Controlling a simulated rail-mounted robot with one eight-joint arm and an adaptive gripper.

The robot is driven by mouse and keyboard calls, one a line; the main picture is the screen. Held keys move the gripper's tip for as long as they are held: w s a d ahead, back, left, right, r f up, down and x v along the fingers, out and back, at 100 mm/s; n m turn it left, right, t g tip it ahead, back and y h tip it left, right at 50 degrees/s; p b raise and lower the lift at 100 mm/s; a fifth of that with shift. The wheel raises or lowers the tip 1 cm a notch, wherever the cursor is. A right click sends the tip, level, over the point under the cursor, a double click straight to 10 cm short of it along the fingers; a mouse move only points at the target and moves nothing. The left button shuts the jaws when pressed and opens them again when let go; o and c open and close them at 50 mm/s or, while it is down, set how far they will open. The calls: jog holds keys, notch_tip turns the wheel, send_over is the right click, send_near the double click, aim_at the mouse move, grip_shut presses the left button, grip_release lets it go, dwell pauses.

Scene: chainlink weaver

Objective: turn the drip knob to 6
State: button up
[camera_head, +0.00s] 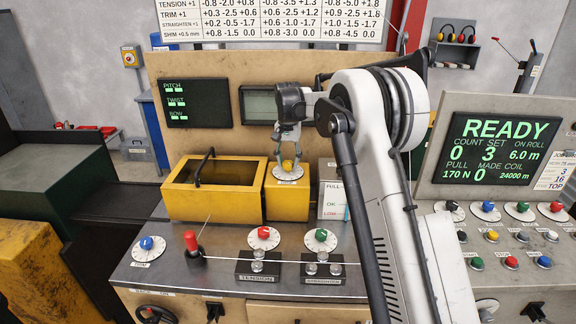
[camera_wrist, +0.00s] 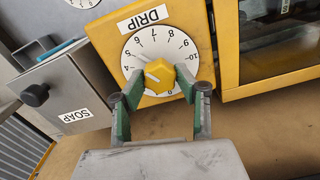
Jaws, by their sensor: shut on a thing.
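The drip knob (camera_wrist: 160,74) is a yellow knob on a white numbered dial (camera_wrist: 182,47) under a "DRIP" label (camera_wrist: 143,19) in the wrist view. A light pointer mark shows on the knob's left side, toward the low-to-middle numbers; I cannot read its exact setting. The 6 is at the dial's upper left in this view. My gripper (camera_wrist: 161,88) has its green-padded fingers on both sides of the knob and is shut on it. In the head view my gripper (camera_head: 289,151) comes down from above onto the knob (camera_head: 288,165) on top of the yellow drip box (camera_head: 287,201).
A yellow bin (camera_head: 212,206) with a black handle stands left of the drip box. A soap box (camera_head: 331,193) stands close on its right; it shows in the wrist view (camera_wrist: 62,95) too. A panel with screens rises behind. Several other dials sit on the bench in front.

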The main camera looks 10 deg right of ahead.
aim_at(288, 163)
jog(key=shift+m+b, duration=0.95)
jog(key=shift+m, duration=0.75)
jog(key=o, duration=1.2)
jog(key=shift+c, duration=0.2)
jog(key=shift+r, duration=0.1)
notch_tip(288, 163, up, 12)
jog(key=shift+s, duration=0.1)
